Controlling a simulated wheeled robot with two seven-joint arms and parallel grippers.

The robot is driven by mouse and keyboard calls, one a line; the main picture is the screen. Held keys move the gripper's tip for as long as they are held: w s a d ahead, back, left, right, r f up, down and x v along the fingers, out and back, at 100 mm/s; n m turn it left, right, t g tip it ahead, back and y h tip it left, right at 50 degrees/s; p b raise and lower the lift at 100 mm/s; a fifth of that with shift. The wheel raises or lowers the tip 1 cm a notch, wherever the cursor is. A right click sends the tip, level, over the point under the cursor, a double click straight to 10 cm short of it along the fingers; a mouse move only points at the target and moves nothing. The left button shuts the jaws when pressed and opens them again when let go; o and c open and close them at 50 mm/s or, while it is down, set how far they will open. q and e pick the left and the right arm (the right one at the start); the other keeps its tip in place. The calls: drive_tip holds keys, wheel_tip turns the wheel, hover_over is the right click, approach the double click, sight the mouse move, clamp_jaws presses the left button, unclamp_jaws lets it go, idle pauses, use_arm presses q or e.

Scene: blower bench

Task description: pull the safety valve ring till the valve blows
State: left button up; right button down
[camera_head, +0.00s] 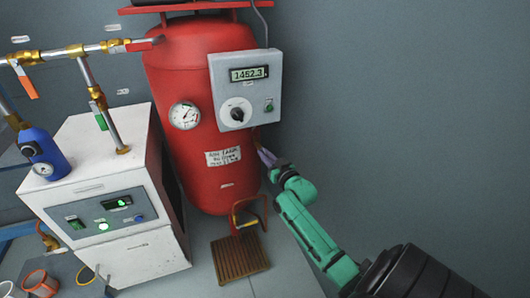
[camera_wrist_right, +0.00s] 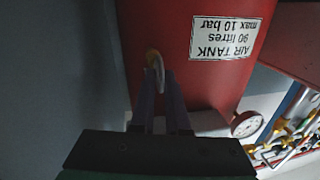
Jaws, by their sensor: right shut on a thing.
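The safety valve shows in the right wrist view as a small brass fitting (camera_wrist_right: 151,56) on the side of the red air tank (camera_wrist_right: 190,65). A pale ring (camera_wrist_right: 158,72) hangs at it. My right gripper (camera_wrist_right: 163,84) is shut on the ring, its purple-grey fingertips close to the tank wall. In the head view the right gripper (camera_head: 265,157) reaches the tank's right side (camera_head: 205,80), below the grey control box. There the valve and ring are too small or hidden to make out. My left gripper is not in view.
The grey control box (camera_head: 263,105) with a lit display sits above my right gripper. A round gauge (camera_head: 184,115) is on the tank front. A white cabinet (camera_head: 90,168) and brass piping stand left. A wooden grate (camera_head: 240,262) lies below the tank. The right side is open before the wall.

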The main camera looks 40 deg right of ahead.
drive_tip(key=shift+a+f, duration=0.15)
drive_tip(key=shift+a, duration=0.05)
drive_tip(key=c, duration=1)
unclamp_jaws()
drive_tip(key=shift+w+a, duration=0.1)
use_arm(q)
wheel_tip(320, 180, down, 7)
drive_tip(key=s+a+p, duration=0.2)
drive_tip(key=p, duration=0.1)
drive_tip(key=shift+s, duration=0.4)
use_arm(e)
drive_tip(key=s+a, duration=0.2)
drive_tip(key=s, duration=1.2)
drive_tip(key=shift+s, duration=0.25)
drive_tip(key=shift+a, duration=0.1)
